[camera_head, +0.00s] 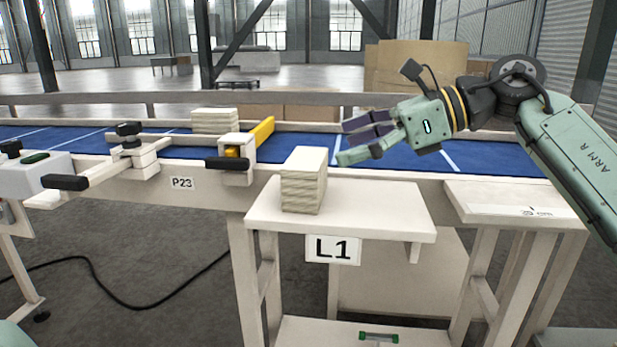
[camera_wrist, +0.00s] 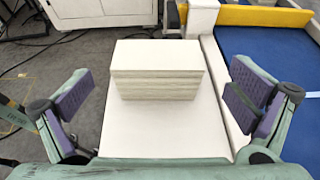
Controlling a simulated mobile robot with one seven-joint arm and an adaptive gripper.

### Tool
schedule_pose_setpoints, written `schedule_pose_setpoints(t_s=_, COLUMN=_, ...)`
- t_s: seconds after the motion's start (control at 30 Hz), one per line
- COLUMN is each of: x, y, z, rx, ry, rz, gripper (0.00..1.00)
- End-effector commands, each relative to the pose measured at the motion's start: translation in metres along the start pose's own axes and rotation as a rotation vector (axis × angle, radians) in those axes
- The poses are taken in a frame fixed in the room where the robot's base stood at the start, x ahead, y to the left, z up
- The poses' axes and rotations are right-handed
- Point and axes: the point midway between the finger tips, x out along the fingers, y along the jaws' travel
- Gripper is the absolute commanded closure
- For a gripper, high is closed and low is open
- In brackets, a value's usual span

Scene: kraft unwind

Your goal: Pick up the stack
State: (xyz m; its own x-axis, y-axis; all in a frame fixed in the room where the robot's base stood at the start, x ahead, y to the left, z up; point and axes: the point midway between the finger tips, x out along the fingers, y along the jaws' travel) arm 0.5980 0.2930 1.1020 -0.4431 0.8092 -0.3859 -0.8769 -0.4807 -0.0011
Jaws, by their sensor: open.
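A cream-coloured stack (camera_head: 304,181) of flat sheets stands upright on the white table marked L1 (camera_head: 375,207), near its left end. In the wrist view the stack (camera_wrist: 157,70) is ahead of my gripper, centred between the fingers. My gripper (camera_head: 360,138) is to the right of the stack in the head view and apart from it. In the wrist view my gripper (camera_wrist: 160,108) has its purple-padded fingers spread wide, with nothing between the pads. A second similar stack (camera_head: 215,121) lies farther back on the blue conveyor (camera_head: 385,158).
A white clamp with a yellow bar (camera_head: 262,132) stands on the conveyor edge, behind and left of the stack. Another white table (camera_head: 512,206) adjoins at right. Cardboard boxes (camera_head: 415,68) stand behind the conveyor. The L1 table top right of the stack is clear.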

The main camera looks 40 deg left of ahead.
Motion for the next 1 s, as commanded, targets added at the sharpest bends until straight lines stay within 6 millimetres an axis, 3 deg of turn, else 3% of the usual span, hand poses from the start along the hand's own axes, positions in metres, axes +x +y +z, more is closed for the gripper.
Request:
schedule_pose_setpoints(t_s=0.27, x=0.025, y=0.001, z=0.001, rx=0.0, ry=0.0, rz=0.002, gripper=0.0)
schedule_pose_setpoints(t_s=0.53, x=0.063, y=0.003, z=0.002, rx=0.002, ry=-0.002, rz=0.002, gripper=0.0)
schedule_pose_setpoints(t_s=0.83, x=0.068, y=0.003, z=0.001, rx=0.002, ry=-0.004, rz=0.0, gripper=0.0)
schedule_pose_setpoints(t_s=1.0, x=0.068, y=0.003, z=0.001, rx=0.002, ry=-0.004, rz=0.0, gripper=0.11)
